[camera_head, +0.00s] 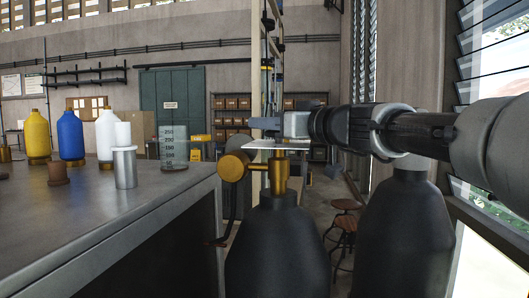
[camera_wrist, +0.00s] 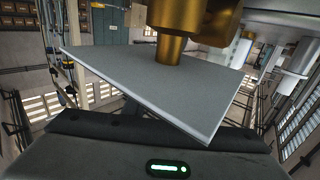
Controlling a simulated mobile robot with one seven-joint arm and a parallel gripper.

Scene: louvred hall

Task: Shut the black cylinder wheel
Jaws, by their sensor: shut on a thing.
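A large black cylinder (camera_head: 276,252) stands upright in the front middle of the head view. Its brass valve (camera_head: 280,178) has a side arm ending in a rounded brass knob (camera_head: 233,166). A flat pale plate, which looks like the wheel (camera_head: 262,144), sits level on top of the valve. It fills the middle of the wrist view (camera_wrist: 130,85), with the brass stem (camera_wrist: 171,48) meeting its face. My gripper (camera_head: 268,124) comes in from the right at the plate and appears shut on it. The fingertips' contact is hidden in the wrist view.
A second dark cylinder (camera_head: 405,235) stands close on the right, below my arm. A grey bench (camera_head: 120,215) on the left carries several bottles and a metal cylinder (camera_head: 125,168). Stools (camera_head: 345,225) stand behind, between the cylinders. A louvred window wall (camera_head: 490,45) is at right.

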